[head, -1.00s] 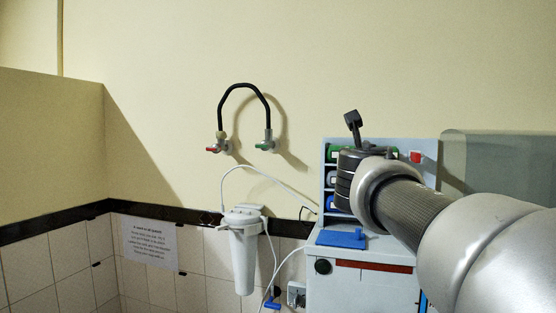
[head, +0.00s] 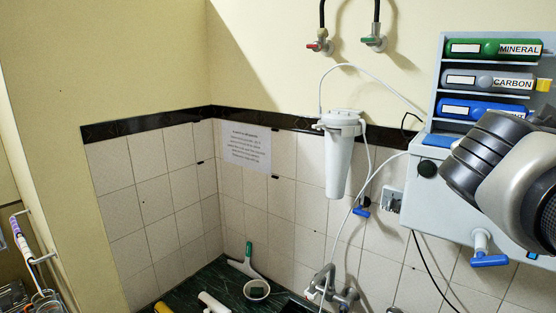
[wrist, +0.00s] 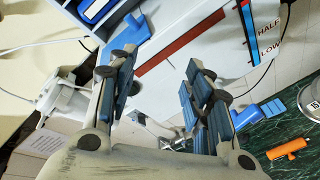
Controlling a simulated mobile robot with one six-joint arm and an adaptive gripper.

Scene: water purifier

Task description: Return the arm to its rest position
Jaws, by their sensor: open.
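My gripper (wrist: 161,78) is open in the wrist view. Its two dark-padded fingers are spread wide and nothing is between them. My arm (head: 498,175) shows at the right edge of the head view, in front of the grey-white purifier cabinet (head: 430,205). In that view, most of the gripper is cut off or hidden. In the wrist view, the cabinet (wrist: 170,40) lies beyond the fingers, with its red strip and blue tap.
The cabinet holds green MINERAL (head: 485,47), grey CARBON (head: 480,79) and blue (head: 475,108) cartridges. A white filter housing (head: 338,160) with thin hoses hangs on the wall. A faucet (head: 335,290) stands below. An orange object (wrist: 288,149) lies on the green counter (wrist: 270,135).

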